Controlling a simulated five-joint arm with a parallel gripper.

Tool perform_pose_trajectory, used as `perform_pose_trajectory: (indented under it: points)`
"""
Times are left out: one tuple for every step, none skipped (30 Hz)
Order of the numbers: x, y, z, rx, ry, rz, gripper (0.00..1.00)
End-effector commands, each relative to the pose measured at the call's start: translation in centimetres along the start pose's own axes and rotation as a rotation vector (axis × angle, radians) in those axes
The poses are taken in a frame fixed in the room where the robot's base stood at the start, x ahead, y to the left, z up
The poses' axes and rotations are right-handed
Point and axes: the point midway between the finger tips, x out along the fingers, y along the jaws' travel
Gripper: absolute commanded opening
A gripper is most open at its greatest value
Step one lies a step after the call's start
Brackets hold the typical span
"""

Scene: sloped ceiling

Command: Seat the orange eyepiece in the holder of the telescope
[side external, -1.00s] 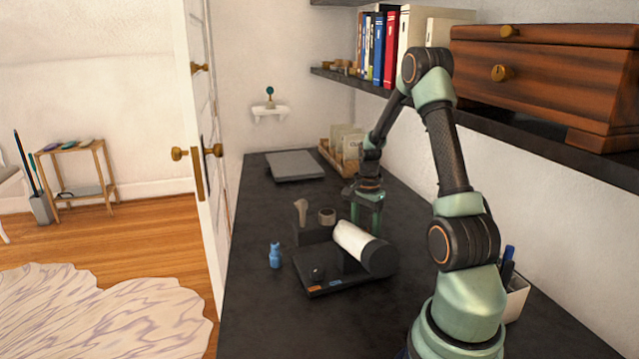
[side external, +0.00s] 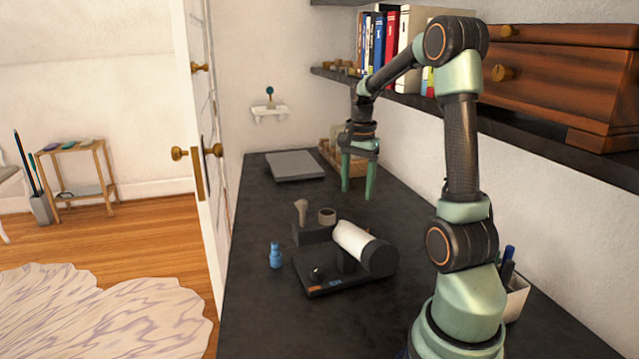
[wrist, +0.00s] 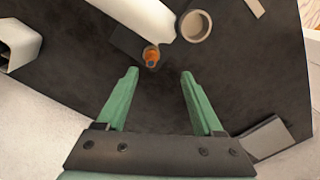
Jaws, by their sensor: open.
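The telescope (side external: 355,240) has a white tube and a black end on a dark base, and its tube (wrist: 145,15) shows at the top of the wrist view. The orange eyepiece (wrist: 151,56) stands beside the tube, just beyond my fingertips in the wrist view. It is hidden in the side view. A dark part lies against it, but I cannot tell whether the eyepiece is seated in the holder. My gripper (side external: 357,190) is open and empty, fingers pointing down, raised behind the telescope. Its two green fingers (wrist: 158,73) are spread with nothing between them.
A grey ring (side external: 327,216) and a beige peg-like piece (side external: 301,211) sit on a dark block behind the telescope. A small blue piece (side external: 275,256) stands left. A closed grey laptop-like slab (side external: 295,166) lies far back. A pen cup (side external: 516,297) stands right. The shelf overhangs the right side.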

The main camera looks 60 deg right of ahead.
Motion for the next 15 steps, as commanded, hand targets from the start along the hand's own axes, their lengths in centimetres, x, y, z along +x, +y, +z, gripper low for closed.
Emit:
perform_pose_trajectory:
  points:
    - [-1.1, -0.7, 2.3, -0.107, 0.017, -0.026, 0.69]
    - [-1.7, -1.1, 3.6, -0.177, 0.027, -0.042, 0.69]
    - [-2.4, -1.4, 5.5, -0.279, 0.043, -0.066, 0.69]
    - [-3.0, -1.6, 7.1, -0.358, 0.054, -0.084, 0.69]
    - [-3.5, -1.7, 8.6, -0.438, 0.066, -0.102, 0.69]
    - [-4.1, -1.8, 10.6, -0.542, 0.083, -0.126, 0.69]
    - [-4.5, -1.7, 12.0, -0.621, 0.095, -0.144, 0.69]
    - [-4.9, -1.6, 13.4, -0.700, 0.107, -0.161, 0.69]
    - [-5.3, -1.3, 15.3, -0.803, 0.125, -0.186, 0.69]
    - [-5.7, -1.1, 16.6, -0.880, 0.139, -0.205, 0.69]
    - [-5.9, -0.8, 17.9, -0.957, 0.153, -0.224, 0.69]
    - [-6.2, -0.3, 19.6, -1.058, 0.172, -0.249, 0.69]
    - [-6.4, 0.1, 20.8, -1.132, 0.186, -0.268, 0.69]
    - [-6.5, 0.5, 21.9, -1.202, 0.200, -0.286, 0.69]
    - [-6.6, 1.1, 23.3, -1.290, 0.219, -0.309, 0.69]
